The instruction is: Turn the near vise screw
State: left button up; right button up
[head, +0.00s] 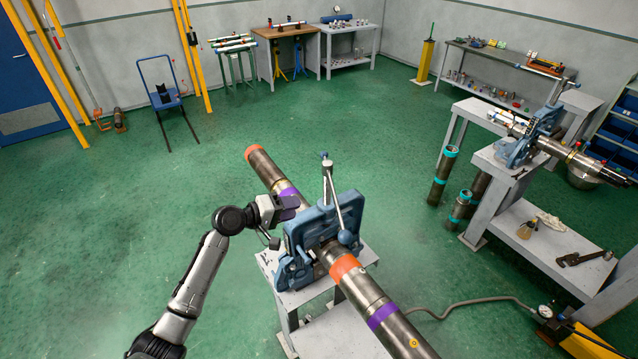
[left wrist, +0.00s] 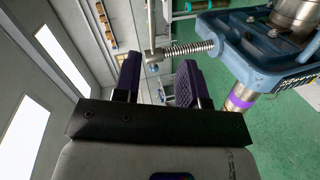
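The near vise (head: 345,212) is a blue frame on a grey stand, clamped around a long steel pipe (head: 368,296) with orange and purple bands. Its screw handle (head: 333,190) is a slanted metal bar with ball ends above the frame. In the left wrist view the threaded screw (left wrist: 190,48) runs from the blue frame (left wrist: 245,50) to a metal head at the bar. My left gripper (head: 286,204) is beside the vise, left of the bar. Its purple fingers (left wrist: 158,80) are apart, with the screw head near their tips; contact is not visible. My right gripper is out of view.
A second blue vise (head: 530,138) holding a pipe stands on a grey bench at the right. Upright pipes (head: 443,172) stand on the floor beside it. A hose (head: 470,303) runs to a yellow pump at lower right. Green floor is clear on the left.

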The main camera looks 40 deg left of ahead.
aim_at(335, 194)
pick_arm(q)
jog(key=shift+w+d+f+n+t+p, duration=0.15)
jog(key=shift+w+d+f+n+p, duration=0.45)
jog(key=shift+w, duration=1.55)
jog(key=shift+w+d+n+t+p, duration=0.15)
jog(key=shift+w+d+p, duration=0.2)
jog(key=shift+w+d, duration=1.25)
jog(key=shift+w+d+f+n+t+p, duration=0.1)
jog(key=shift+w+f+n+p, duration=0.3)
jog(key=shift+w, duration=2.35)
jog(key=shift+r, duration=0.1)
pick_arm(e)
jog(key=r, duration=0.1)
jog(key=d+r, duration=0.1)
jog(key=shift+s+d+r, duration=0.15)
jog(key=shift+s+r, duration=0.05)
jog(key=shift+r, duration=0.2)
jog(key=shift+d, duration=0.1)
pick_arm(q)
jog(key=shift+c, duration=0.2)
jog(key=c, duration=0.6)
grip_shut()
